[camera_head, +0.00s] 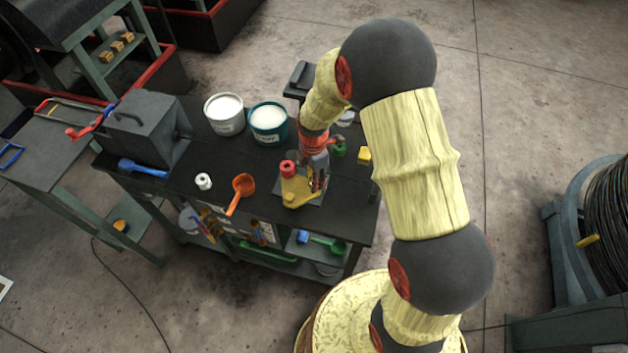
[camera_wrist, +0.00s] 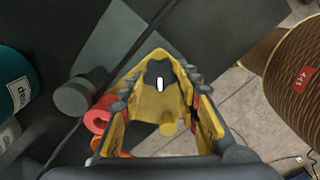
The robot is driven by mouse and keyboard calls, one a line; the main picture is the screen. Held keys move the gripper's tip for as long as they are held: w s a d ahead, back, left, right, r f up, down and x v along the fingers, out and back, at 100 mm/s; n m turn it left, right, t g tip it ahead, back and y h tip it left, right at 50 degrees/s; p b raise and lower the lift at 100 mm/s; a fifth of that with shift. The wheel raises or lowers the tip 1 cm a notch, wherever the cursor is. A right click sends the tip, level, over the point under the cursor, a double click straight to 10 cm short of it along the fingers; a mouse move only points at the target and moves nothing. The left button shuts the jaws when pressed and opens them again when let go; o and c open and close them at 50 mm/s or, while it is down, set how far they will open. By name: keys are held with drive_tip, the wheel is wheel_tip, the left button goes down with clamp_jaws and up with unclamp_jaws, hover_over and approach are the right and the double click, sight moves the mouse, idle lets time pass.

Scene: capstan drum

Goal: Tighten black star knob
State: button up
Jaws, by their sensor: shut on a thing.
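A yellow device with a red ring-shaped top (camera_head: 288,168) stands on a grey plate on the dark workbench (camera_head: 225,165). My gripper (camera_head: 318,178) points down at the right side of this device. In the wrist view, my gripper (camera_wrist: 160,90) is shut on a small dark part with a white mark, which I take as the black star knob (camera_wrist: 157,73). Its star outline is not clear, and fingers hide most of it in the head view. The red top (camera_wrist: 98,118) shows just left of the fingers in the wrist view.
An orange ladle (camera_head: 242,186) and a white fitting (camera_head: 204,181) lie left of the device. A white-filled teal can (camera_head: 268,123) and grey can (camera_head: 224,113) stand behind. A yellow block (camera_head: 364,155) is to the right. A grey box (camera_head: 147,128) stands at the left end.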

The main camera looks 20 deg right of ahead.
drive_tip(key=m+b, duration=0.1)
drive_tip(key=m, duration=0.2)
drive_tip(key=shift+w+m, duration=0.15)
drive_tip(key=shift+m, duration=0.15)
drive_tip(key=m, duration=0.3)
drive_tip(key=shift+m+b, duration=0.3)
drive_tip(key=shift+b, duration=0.05)
drive_tip(key=m+b, duration=0.1)
drive_tip(key=m, duration=0.5)
drive_tip(key=shift+w+d, duration=0.15)
drive_tip(key=m+b, duration=0.1)
drive_tip(key=m, duration=0.5)
drive_tip(key=shift+d+m, duration=0.15)
drive_tip(key=shift+m, duration=0.25)
drive_tip(key=m, duration=0.6)
drive_tip(key=shift+d+m, duration=0.15)
drive_tip(key=shift+m, duration=0.15)
drive_tip(key=o, duration=1.2)
drive_tip(key=shift+c, duration=0.2)
